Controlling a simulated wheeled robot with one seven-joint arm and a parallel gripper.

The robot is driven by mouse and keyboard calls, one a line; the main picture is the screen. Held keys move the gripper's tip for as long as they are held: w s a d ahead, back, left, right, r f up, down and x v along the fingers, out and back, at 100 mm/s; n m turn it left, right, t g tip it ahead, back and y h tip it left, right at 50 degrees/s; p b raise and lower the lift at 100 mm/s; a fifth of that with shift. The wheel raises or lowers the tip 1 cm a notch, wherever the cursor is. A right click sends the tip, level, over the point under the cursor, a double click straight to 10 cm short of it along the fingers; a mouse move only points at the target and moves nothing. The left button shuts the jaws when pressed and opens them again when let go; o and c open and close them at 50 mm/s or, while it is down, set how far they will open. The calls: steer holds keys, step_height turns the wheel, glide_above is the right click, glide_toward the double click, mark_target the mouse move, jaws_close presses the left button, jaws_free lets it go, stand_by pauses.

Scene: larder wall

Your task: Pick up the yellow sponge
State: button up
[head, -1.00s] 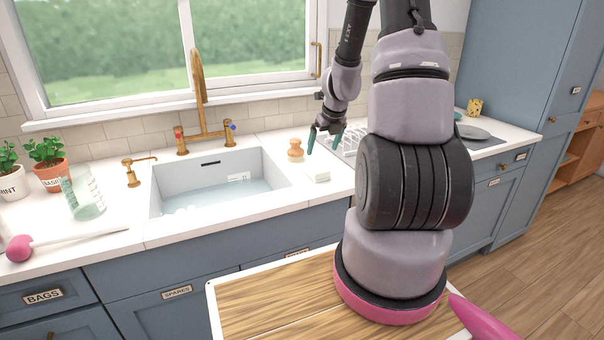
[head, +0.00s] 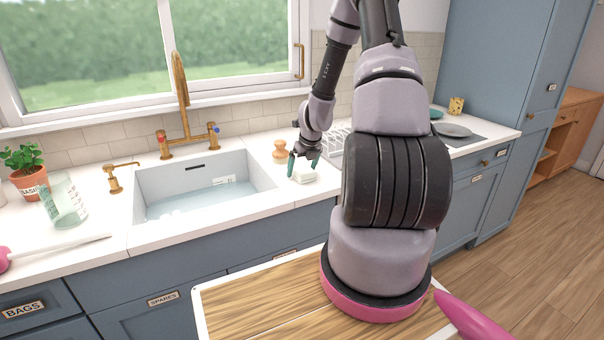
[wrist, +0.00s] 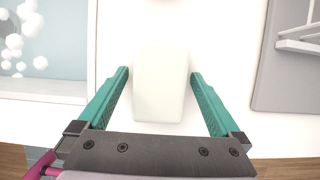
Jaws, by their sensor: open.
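My gripper (head: 304,163) is open over the counter right of the sink, with its two teal fingers pointing down. In the wrist view, my gripper (wrist: 160,73) has a pale, off-white block (wrist: 160,95) between its spread fingers, with a gap on each side. The block (head: 303,175) lies flat on the white counter in the head view; it looks cream-white rather than yellow. A yellow, dark-spotted piece (head: 456,105) that looks like a sponge stands far right at the back of the counter, away from my gripper.
A wooden-topped brush (head: 279,151) stands just left of the block. The sink (head: 205,165) holds water and foam. A white rack (head: 333,146) is to the right, partly behind my arm. A grey plate (head: 453,130) lies near the yellow piece.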

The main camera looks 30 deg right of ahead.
mark_target(302, 167)
steer(key=shift+f, duration=0.15)
stand_by(0.3)
steer(key=c, duration=1.4)
steer(key=shift+o, duration=0.2)
step_height(302, 167, up, 10)
steer(key=shift+r, duration=0.25)
